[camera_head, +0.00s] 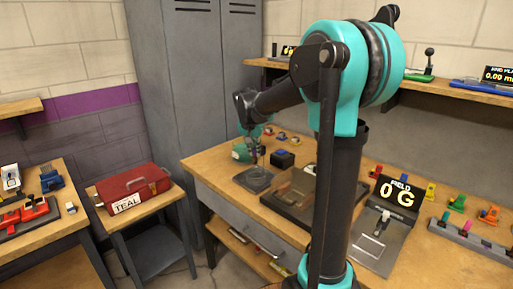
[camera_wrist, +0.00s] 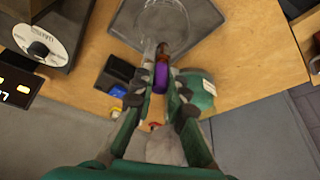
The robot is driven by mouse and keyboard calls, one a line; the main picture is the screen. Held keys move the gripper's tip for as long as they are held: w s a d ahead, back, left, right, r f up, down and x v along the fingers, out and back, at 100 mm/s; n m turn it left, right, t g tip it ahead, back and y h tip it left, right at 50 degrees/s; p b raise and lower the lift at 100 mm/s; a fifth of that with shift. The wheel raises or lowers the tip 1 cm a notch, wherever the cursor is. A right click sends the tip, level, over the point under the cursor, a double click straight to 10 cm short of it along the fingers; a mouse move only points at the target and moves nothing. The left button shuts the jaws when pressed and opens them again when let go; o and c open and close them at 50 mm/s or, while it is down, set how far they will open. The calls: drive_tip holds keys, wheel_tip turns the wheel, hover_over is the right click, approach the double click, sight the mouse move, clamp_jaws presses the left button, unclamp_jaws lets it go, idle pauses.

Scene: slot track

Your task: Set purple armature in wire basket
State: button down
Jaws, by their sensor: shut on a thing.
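My gripper (camera_wrist: 160,88) is shut on the purple armature (camera_wrist: 161,77), which shows between the two fingertips in the wrist view. A brownish end of the held piece points toward the top of that picture. What looks like the wire basket, a round thin-walled shape (camera_wrist: 156,22), stands on a dark square plate just beyond the fingertips in the wrist view. In the head view the round shape (camera_head: 256,177) is on the bench near its left end, just below my gripper (camera_head: 254,153). The armature is too small to make out in the head view.
A green rounded device (camera_wrist: 199,92) is close beside the right finger. A dark box with a blue part (camera_wrist: 118,76) is on the left. A red toolbox (camera_head: 134,184) is on a side table.

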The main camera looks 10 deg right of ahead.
sight(254, 163)
drive_tip(key=shift+f, duration=3.8)
drive_tip(key=shift+f, duration=0.15)
drive_tip(key=c, duration=1.5)
unclamp_jaws()
drive_tip(key=shift+o, duration=0.2)
